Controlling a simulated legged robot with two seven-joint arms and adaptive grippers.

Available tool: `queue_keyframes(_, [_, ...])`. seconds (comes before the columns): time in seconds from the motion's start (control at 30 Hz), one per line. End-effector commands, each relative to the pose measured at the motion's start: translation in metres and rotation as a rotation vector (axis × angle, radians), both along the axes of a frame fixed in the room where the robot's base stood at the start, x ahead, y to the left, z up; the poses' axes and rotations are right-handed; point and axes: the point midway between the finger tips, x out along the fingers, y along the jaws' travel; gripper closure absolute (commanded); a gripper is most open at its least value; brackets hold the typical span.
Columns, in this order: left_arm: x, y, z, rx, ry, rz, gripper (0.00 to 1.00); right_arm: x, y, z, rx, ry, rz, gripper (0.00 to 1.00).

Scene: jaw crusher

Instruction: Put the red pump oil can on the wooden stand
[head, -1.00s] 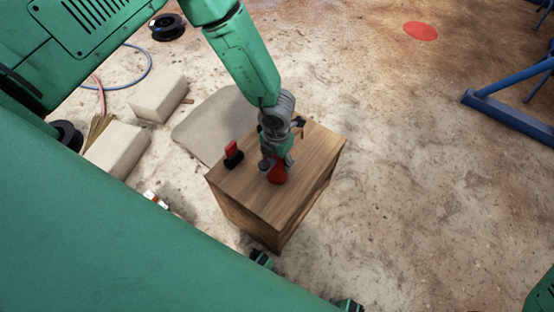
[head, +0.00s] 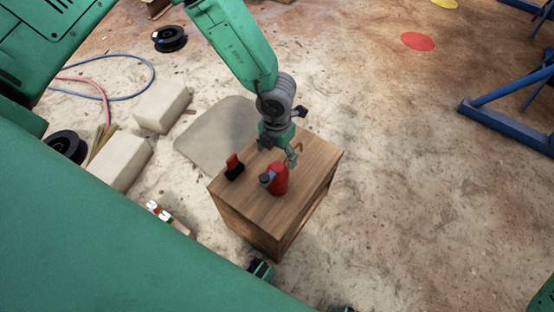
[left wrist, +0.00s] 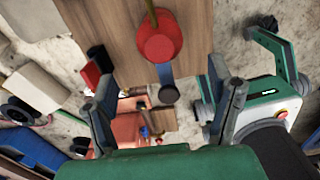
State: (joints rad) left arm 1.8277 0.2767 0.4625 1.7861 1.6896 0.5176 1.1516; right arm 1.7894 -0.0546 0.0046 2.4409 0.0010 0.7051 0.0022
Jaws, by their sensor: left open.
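The red pump oil can (head: 280,181) stands upright on the top of the wooden stand (head: 305,170), near its middle. It has a dark, bluish part at its left side and a thin brass-coloured spout. My left gripper (head: 277,153) is open just behind and above the can, apart from it.
A small red and black object (head: 234,168) sits on the stand's left part. Pale blocks (head: 120,163), a black spool (head: 170,39) and hoses lie on the floor to the left. A blue metal frame (head: 505,125) is at the right. The floor right of the stand is clear.

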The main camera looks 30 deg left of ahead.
Motion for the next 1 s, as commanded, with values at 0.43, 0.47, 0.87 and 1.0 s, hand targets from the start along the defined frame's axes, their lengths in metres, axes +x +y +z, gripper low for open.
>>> queue_keyframes(0.43, [-0.004, 0.002, 0.021, 0.011, 0.001, -0.038, 0.25, 0.0, 0.0, 0.008, 0.0, 0.0, 0.0, 0.12])
queue_keyframes(0.47, [-0.007, 0.004, 0.019, 0.021, 0.002, -0.075, 0.25, 0.0, 0.0, 0.008, 0.0, 0.0, 0.0, 0.12])
queue_keyframes(0.87, [-0.126, 0.062, -0.018, 0.256, 0.086, -1.75, 0.25, 0.0, 0.0, 0.008, 0.0, 0.0, 0.0, 0.12])
queue_keyframes(1.0, [-0.173, 0.067, -0.015, 0.216, 0.097, -2.378, 0.25, 0.0, 0.0, 0.008, 0.0, 0.0, 0.0, 0.12])
